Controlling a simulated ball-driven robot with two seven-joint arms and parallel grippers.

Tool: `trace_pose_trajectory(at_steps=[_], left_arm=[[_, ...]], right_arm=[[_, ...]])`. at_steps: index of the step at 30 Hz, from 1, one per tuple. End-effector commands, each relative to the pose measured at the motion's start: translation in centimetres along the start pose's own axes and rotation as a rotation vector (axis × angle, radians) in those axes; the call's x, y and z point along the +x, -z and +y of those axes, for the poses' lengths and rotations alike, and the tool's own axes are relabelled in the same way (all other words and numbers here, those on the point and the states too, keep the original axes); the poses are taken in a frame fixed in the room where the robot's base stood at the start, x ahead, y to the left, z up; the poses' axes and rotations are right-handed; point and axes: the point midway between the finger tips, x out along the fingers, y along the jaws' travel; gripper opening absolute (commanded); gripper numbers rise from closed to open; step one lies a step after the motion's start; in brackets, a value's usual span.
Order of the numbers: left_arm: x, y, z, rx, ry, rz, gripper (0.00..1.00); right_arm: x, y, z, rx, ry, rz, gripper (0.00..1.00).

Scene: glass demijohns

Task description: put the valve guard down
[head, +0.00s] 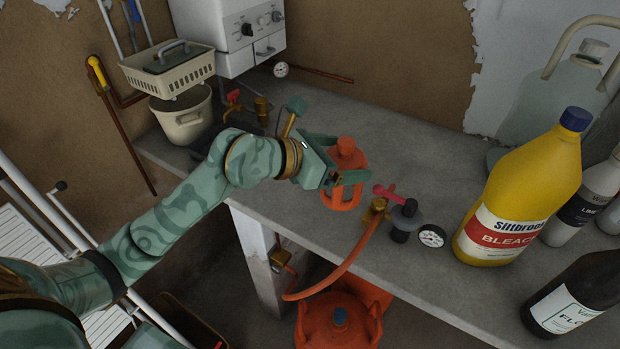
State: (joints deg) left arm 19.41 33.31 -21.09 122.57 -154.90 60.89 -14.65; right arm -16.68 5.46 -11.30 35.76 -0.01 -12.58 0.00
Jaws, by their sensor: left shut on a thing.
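The orange valve guard (346,154) is at the left part of the grey bench, close to its front edge. It looks upright, with a knob-like top and an open ring-shaped lower part. My left gripper (350,161) is shut on the valve guard, with a green finger on either side of it. The fingers hide part of its middle. I cannot tell whether its lower rim touches the bench top or hangs just above it. My right gripper is not in view.
A brass valve with a red handle, a gauge (432,236) and an orange hose (345,262) are right of the guard. A yellow bleach bottle (527,190) and other bottles stand farther right. The bench (415,130) is clear behind the guard. An orange gas cylinder (338,325) is below.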

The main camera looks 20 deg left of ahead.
Motion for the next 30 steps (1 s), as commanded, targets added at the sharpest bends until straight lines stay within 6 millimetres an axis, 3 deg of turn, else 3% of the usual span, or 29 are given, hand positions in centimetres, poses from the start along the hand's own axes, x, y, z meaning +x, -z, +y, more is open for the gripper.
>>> trace_pose_trajectory(at_steps=[10, 15, 24, 30], left_arm=[[-0.4, 4.9, 8.5, -0.01, -0.007, 0.005, 0.6], [0.2, 8.2, 11.1, -0.01, -0.003, 0.003, 0.6], [0.7, 11.0, 13.3, -0.009, -0.003, 0.002, 0.6], [1.6, 13.2, 13.1, -0.007, -0.002, 0.0, 0.6]], right_arm=[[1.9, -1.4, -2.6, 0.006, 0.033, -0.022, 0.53], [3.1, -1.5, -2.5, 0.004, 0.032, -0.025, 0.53], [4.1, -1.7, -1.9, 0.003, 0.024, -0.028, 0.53], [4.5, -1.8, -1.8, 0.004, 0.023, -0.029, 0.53]])
